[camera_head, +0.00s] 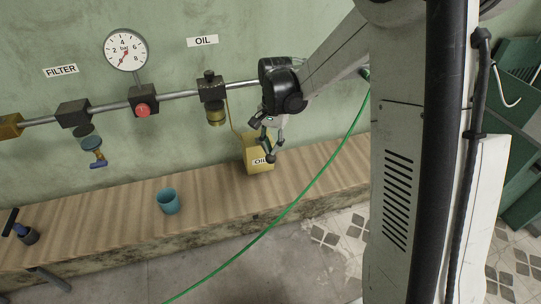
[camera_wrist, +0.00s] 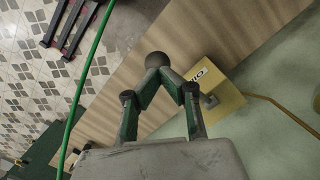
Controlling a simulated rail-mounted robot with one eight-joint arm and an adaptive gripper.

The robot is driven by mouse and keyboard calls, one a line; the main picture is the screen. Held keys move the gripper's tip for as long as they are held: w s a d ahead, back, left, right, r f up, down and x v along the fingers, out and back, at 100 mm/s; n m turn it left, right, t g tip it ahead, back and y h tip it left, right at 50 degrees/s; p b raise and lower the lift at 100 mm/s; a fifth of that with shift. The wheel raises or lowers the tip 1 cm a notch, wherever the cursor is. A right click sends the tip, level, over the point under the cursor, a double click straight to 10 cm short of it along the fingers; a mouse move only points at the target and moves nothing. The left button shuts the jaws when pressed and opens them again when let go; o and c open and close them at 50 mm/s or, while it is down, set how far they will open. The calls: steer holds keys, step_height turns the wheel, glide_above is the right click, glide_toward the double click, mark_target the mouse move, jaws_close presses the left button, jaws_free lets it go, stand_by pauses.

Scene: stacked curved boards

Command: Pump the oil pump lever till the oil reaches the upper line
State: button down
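The yellow oil can (camera_head: 258,152) with an OIL label stands on the wooden bench against the wall. It also shows in the wrist view (camera_wrist: 228,92). Its lever ends in a round black knob (camera_wrist: 156,60), also seen in the head view (camera_head: 271,158). My gripper (camera_head: 270,146) is in front of the can, with its fingers drawn together (camera_wrist: 159,75) on the lever just behind the knob. The fingers hide most of the lever rod. The oiler (camera_head: 215,112) hangs from the pipe under the OIL sign; its oil level and lines are too small to read.
A blue cup (camera_head: 168,201) stands on the bench (camera_head: 105,217) left of the can. A pressure gauge (camera_head: 126,50), red button (camera_head: 143,110) and filter (camera_head: 92,145) sit along the pipe. A green hose (camera_head: 300,193) runs across the view past the bench edge.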

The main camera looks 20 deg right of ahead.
mark_target(272, 157)
steer(key=shift+f+b, duration=1.9)
steer(key=shift+f, duration=0.35)
steer(key=shift+r, duration=0.1)
steer(key=shift+w+d+r, duration=0.25)
steer(key=shift+w+d, duration=0.25)
steer(key=shift+w, duration=0.1)
steer(key=shift+w+d+r, duration=0.25)
steer(key=shift+w+d, duration=0.25)
steer(key=shift+w, duration=0.1)
step_height(272, 157, up, 12)
steer(key=shift+w+d, duration=0.4)
steer(key=shift+w, duration=0.05)
